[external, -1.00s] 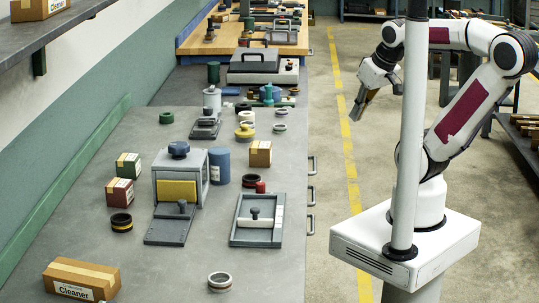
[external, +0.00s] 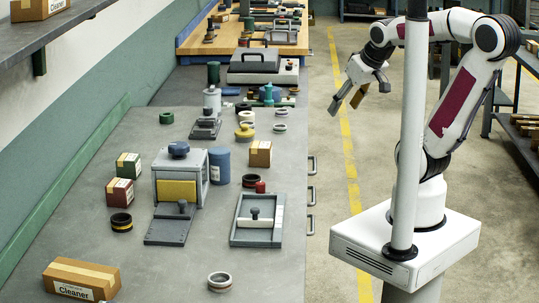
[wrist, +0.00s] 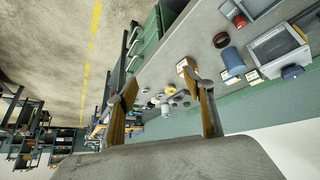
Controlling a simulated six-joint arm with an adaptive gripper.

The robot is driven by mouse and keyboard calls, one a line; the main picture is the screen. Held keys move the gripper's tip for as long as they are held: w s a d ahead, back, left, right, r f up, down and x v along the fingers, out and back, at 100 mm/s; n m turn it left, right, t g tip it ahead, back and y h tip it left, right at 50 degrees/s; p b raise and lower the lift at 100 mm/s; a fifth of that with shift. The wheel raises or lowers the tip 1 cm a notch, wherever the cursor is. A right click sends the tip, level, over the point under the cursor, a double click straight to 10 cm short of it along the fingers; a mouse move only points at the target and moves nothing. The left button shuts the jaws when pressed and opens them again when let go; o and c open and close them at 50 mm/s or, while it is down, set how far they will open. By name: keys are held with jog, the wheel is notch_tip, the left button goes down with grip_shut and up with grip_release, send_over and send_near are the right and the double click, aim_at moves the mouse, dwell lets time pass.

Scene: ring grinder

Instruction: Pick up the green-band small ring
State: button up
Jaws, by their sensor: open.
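A small green ring (external: 166,117) lies flat on the grey bench toward the back left in the external view. Other small rings lie near the right edge of the bench, including a pale one (external: 281,112) and another below it (external: 280,127); their band colours are too small to tell. My gripper (external: 358,98) is open and empty, up in the air over the aisle to the right of the bench, well apart from every ring. In the wrist view its two fingers (wrist: 162,88) are spread, with the bench beyond them. I cannot pick out the green band there.
The bench holds a grey box fixture (external: 203,162), a blue cylinder (external: 219,166), a sliding-tray fixture (external: 236,232), small cartons (external: 260,154) and a Cleaner box (external: 82,279). A white pole (external: 407,140) stands in front of my arm. The aisle floor (external: 335,190) is clear.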

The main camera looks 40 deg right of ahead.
jog(key=w+d+f+t, duration=0.1)
jog(key=w+d+f, duration=0.15)
jog(key=w, duration=0.55)
jog(key=w+d+f+t+h, duration=0.15)
jog(key=w+d, duration=0.25)
jog(key=w, duration=0.4)
jog(key=w+d+f+t, duration=0.2)
jog(key=w+d, duration=0.1)
jog(key=w, duration=0.6)
jog(key=w+d+f+t, duration=0.2)
jog(key=w+d+f, duration=0.2)
jog(key=w+f, duration=0.3)
jog(key=t+y, duration=0.2)
jog(key=t, duration=0.1)
send_near(285, 128)
jog(key=shift+w+a+r+g, duration=0.15)
jog(key=shift+w+r, duration=0.1)
jog(key=shift+w, duration=0.35)
jog(key=shift+w+a+r+g, duration=0.1)
jog(key=shift+w+r, duration=0.1)
jog(key=shift+w, duration=0.45)
jog(key=shift+s+d+f+t, duration=0.2)
jog(key=shift+f+t, duration=0.2)
jog(key=shift+f, duration=0.3)
jog(key=shift+w, duration=0.15)
jog(key=shift+w+f, duration=0.2)
jog(key=shift+w, duration=1)
jog(key=shift+w, duration=0.1)
